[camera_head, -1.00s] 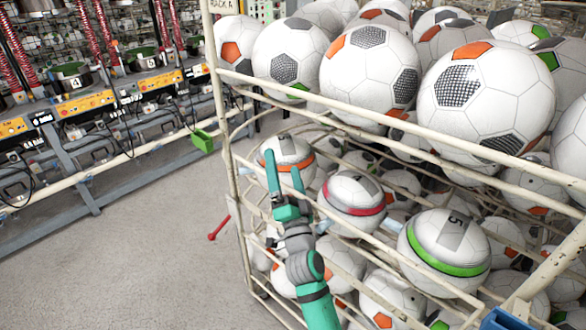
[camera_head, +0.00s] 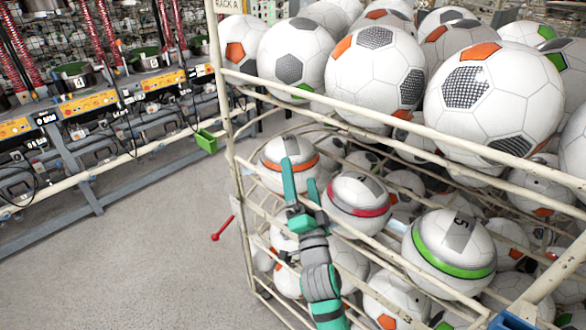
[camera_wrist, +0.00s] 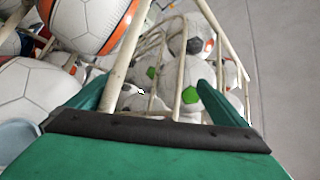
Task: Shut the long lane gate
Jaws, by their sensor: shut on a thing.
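My gripper (camera_head: 302,175) is at the left front of the cream wire rack, in front of the orange-banded ball (camera_head: 286,165) and left of the red-banded ball (camera_head: 356,202). In the wrist view, its two green fingers (camera_wrist: 155,93) stand apart, with cream wire bars (camera_wrist: 178,72) between them. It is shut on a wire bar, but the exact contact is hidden. I cannot clearly pick out the long lane gate among the wires. A green-banded ball (camera_head: 450,253) lies farther right in the same row.
Large loose balls (camera_head: 376,75) fill the rack's top, and more lie below behind the wires. A red-knobbed rod (camera_head: 222,228) sticks out left of the rack. A machine bench (camera_head: 95,120) with a green bin (camera_head: 206,141) stands at left.

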